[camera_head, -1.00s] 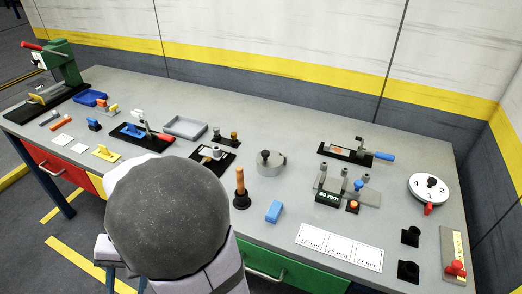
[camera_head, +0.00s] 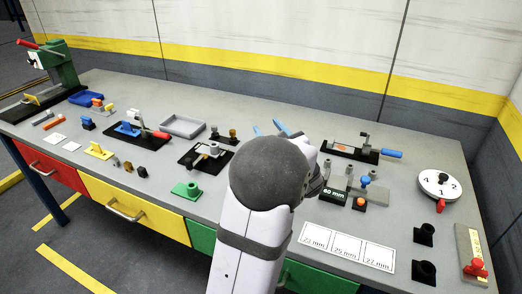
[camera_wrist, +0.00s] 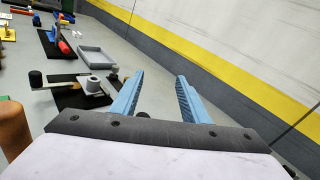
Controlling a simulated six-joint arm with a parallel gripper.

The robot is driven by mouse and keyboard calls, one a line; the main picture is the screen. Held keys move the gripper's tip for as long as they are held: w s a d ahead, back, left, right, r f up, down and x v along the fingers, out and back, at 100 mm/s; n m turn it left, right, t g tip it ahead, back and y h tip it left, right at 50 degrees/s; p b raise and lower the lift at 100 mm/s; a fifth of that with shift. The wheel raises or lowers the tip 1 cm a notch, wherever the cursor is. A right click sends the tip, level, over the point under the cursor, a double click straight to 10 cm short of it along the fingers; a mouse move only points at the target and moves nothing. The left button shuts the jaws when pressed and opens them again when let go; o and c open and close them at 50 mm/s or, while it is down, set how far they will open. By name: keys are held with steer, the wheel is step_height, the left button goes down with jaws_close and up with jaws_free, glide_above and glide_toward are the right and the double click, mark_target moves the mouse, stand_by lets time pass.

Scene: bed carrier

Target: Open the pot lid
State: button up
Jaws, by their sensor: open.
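The grey pot with its lid is not visible now; my arm covers the part of the bench where it stood in the earlier head view. My gripper (camera_head: 269,128) shows only as two blue fingertips beyond my rounded arm joint, over the middle of the bench. I cannot tell how far the fingers are from the pot.
A black-based fixture (camera_head: 208,152) lies left of my arm, with a grey tray (camera_head: 183,125) behind it. A clamp with a blue handle (camera_head: 392,153) and a white numbered dial (camera_head: 439,184) stand to the right. An orange handle (camera_wrist: 12,128) is close at the wrist view's left edge.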

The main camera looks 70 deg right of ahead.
steer(key=f+b, duration=0.1)
steer(key=f, duration=0.2)
steer(key=f+m+b, duration=0.1)
steer(key=f, duration=0.2)
steer(key=f+m+t+b, duration=0.1)
steer(key=f, duration=0.1)
steer(key=shift+s+a+f+b, duration=0.25)
steer(key=shift+s+f+b, duration=0.1)
steer(key=shift+f+b, duration=0.05)
steer(key=shift+w, duration=0.1)
steer(key=shift+p+x, duration=0.75)
steer(key=shift+x, duration=2.85)
jaws_close()
